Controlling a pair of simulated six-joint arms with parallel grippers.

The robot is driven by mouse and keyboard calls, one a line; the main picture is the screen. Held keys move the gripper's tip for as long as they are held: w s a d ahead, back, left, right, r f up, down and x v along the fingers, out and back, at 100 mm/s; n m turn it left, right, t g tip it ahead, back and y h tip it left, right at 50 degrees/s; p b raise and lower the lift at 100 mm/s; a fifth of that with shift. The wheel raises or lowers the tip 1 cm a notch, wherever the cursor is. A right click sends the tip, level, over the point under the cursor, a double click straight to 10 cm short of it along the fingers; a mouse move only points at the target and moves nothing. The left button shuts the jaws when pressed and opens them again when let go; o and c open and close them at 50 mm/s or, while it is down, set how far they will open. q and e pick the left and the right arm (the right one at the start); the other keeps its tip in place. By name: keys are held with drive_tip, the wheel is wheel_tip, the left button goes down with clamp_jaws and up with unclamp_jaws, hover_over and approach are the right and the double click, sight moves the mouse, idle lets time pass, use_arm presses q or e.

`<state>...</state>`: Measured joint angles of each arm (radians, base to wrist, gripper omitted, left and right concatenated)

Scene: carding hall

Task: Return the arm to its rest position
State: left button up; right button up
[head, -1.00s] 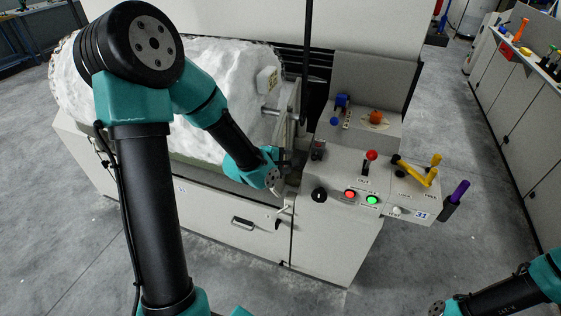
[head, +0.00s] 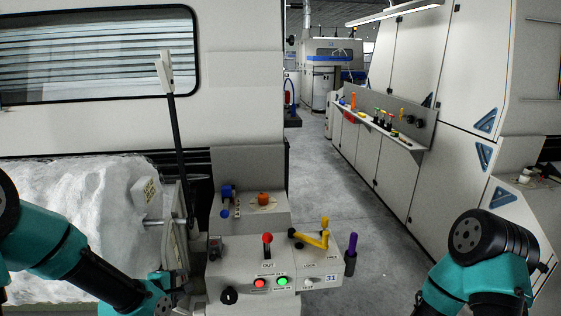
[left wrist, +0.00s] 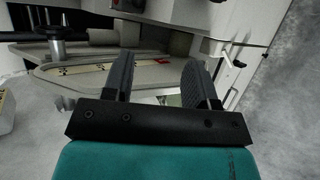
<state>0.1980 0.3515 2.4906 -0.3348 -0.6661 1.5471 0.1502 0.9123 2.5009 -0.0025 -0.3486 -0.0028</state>
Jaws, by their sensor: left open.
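My left arm, teal and black, comes in from the lower left in the head view. My left gripper (head: 178,288) is low in the picture, beside the left side of the control panel (head: 212,268) and partly cut off. In the left wrist view its two dark ribbed fingers (left wrist: 160,82) stand apart with nothing held between them. A pale machine part with a flat ledge (left wrist: 85,80) lies beyond them. My right arm (head: 482,262) shows as a teal and black joint at the lower right. Its gripper is out of the picture.
White fibre (head: 85,215) fills the machine's left side. The panel carries a red-knobbed lever (head: 267,240), red and green buttons, a yellow crank (head: 315,236) and a purple handle (head: 351,250). Grey cabinets (head: 375,155) line the right. Open floor (head: 345,185) lies between.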

use_arm(q)
drive_tip(key=s+d+f+m+g, duration=0.3)
drive_tip(key=s+f+m, duration=0.2)
drive_tip(key=f, duration=0.3)
drive_tip(key=s+d+f+m+g, duration=0.4)
drive_tip(key=s+f+m, duration=0.1)
drive_tip(key=f, duration=0.4)
drive_tip(key=s+d+f+m+g, duration=0.3)
drive_tip(key=s+f+m, duration=0.3)
drive_tip(key=f, duration=0.2)
drive_tip(key=shift+d+f+h, duration=0.2)
drive_tip(key=shift+f+h, duration=0.1)
drive_tip(key=shift+f, duration=0.1)
use_arm(e)
drive_tip(key=shift+c, duration=0.2)
